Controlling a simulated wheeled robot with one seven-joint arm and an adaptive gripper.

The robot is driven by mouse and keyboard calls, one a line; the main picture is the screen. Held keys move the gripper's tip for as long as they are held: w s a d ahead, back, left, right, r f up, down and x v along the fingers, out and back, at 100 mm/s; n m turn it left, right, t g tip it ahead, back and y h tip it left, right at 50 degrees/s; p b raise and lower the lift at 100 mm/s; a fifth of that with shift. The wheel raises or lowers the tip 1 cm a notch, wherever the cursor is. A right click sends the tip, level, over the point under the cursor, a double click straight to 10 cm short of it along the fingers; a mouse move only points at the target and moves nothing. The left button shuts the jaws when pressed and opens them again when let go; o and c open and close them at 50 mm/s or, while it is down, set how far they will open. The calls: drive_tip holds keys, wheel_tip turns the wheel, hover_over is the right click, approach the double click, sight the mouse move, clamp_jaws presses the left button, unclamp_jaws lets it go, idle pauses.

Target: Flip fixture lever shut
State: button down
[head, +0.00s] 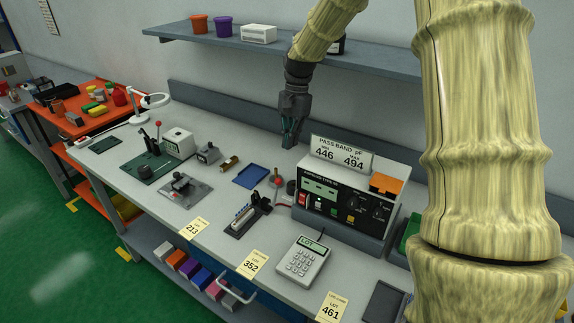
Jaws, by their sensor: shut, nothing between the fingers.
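A small dark test fixture (237,225) sits on the bench left of the meter, with a pale part lying along it. A black upright piece stands at its back end. Beside it, a lever with a red ball knob (277,173) stands roughly upright; I cannot tell whether it joins the fixture. Another red-knobbed lever (158,124) rises from the green plate farther left. My gripper (290,144) points down above the back of the bench, behind and above the fixture and left of the meter's sign. Its fingers are together and empty, apart from everything.
The meter (345,205) with its sign (342,153) stands to the right. A calculator-like keypad (303,260), a blue tray (251,176), a grey device (186,188) and yellow lot cards (252,264) lie around the fixture. A shelf (270,44) hangs behind my arm.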

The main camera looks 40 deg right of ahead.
wheel_tip(320, 180, down, 10)
drive_tip(key=a+p, duration=0.1)
drive_tip(key=p, duration=0.2)
drive_tip(key=shift+s+a, duration=0.3)
